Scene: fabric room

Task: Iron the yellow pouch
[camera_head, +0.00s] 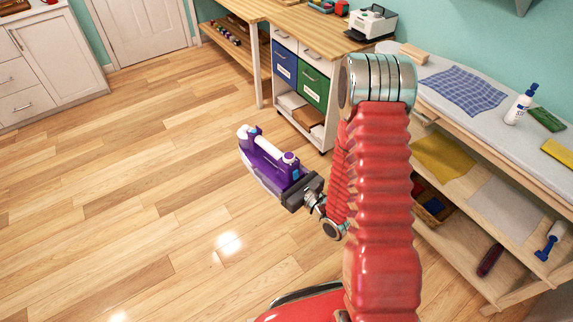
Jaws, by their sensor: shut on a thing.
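A purple and white iron (270,160) is held out over the wooden floor, left of my red arm. My gripper (302,190) is shut on the iron at its near end. A flat yellow piece (559,151) lies on the grey-topped bench at the right edge, partly cut off by the frame. A yellow cloth (443,156) lies on the shelf below the bench top. I cannot tell for sure which of these is the yellow pouch.
The grey-topped bench (455,112) holds a blue checked cloth (461,91), a white bottle (520,105), a wooden block (415,54) and a green item (547,119). A cabinet with blue (284,67) and green drawers stands behind. The floor at left is clear.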

